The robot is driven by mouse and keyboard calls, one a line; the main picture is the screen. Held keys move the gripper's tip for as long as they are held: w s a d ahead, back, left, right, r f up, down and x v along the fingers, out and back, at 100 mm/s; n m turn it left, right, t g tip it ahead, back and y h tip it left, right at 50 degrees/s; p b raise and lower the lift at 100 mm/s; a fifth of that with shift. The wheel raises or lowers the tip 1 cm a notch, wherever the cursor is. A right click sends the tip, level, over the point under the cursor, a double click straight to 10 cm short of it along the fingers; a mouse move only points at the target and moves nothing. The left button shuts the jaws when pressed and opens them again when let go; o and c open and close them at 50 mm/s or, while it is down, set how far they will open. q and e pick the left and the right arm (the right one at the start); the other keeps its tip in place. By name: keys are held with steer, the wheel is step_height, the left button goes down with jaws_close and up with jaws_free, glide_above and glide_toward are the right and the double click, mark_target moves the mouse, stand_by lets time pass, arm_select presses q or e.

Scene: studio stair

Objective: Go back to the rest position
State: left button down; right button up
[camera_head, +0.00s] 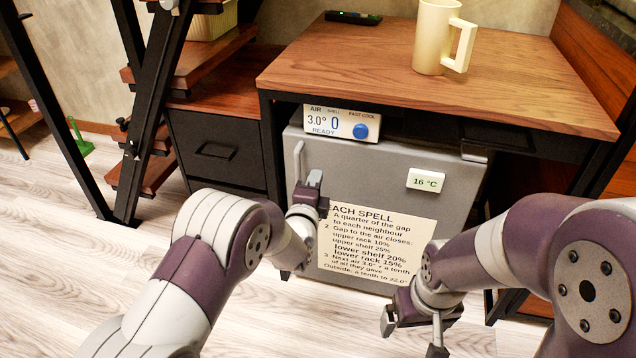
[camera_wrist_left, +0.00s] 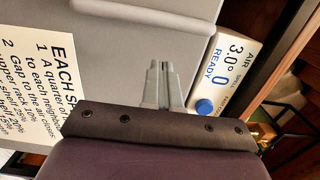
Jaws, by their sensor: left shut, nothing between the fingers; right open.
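My left gripper (camera_head: 314,178) is in front of the grey cabinet door (camera_head: 385,165), near its upper left side. It is shut and empty; its closed fingers also show in the left wrist view (camera_wrist_left: 157,82). The door looks closed, with a vertical handle (camera_head: 299,160) at its left edge, just left of my left gripper. Whether the fingers touch the door, I cannot tell. My right gripper (camera_head: 411,335) is open and empty, low in front of the cabinet's right part. Its fingers point down, over the floor.
A wooden table (camera_head: 400,70) stands over the cabinet with a cream mug (camera_head: 432,40) and a small black device (camera_head: 353,18) on it. A control panel (camera_head: 341,123) and a text sheet (camera_head: 375,240) are on the cabinet. A black-framed stair (camera_head: 155,110) stands left.

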arm_select(q)
steer(key=a+p+v, duration=0.1)
steer(key=p+v, duration=0.4)
steer(key=v, duration=0.5)
steer(key=s+a+f+n+g+y, duration=0.2)
steer(key=s+a+f+n+g, duration=0.1)
steer(key=s+f+n+g, duration=0.65)
steer(key=s+a+r+n+g+y+p, duration=0.1)
steer(key=s+a+r+n+g+p, duration=0.1)
steer(key=s+a+r+n+g, duration=0.4)
steer(key=s+a+r+n+g+y+p, duration=0.1)
steer(key=s+a+r+n+g+p, duration=0.2)
steer(key=s, duration=0.4)
steer(key=a+r+n+t+p, duration=0.1)
steer(key=a+r+p, duration=0.1)
steer(key=r+p, duration=1.7)
steer(key=a+r+n+t+p, duration=0.1)
steer(key=a+r+p, duration=0.2)
steer(key=r+p, duration=1.6)
step_height(320, 180, up, 7)
steer(key=shift+s+f+p, duration=0.1)
steer(key=shift+s+p, duration=0.3)
arm_select(e)
step_height(320, 180, up, 49)
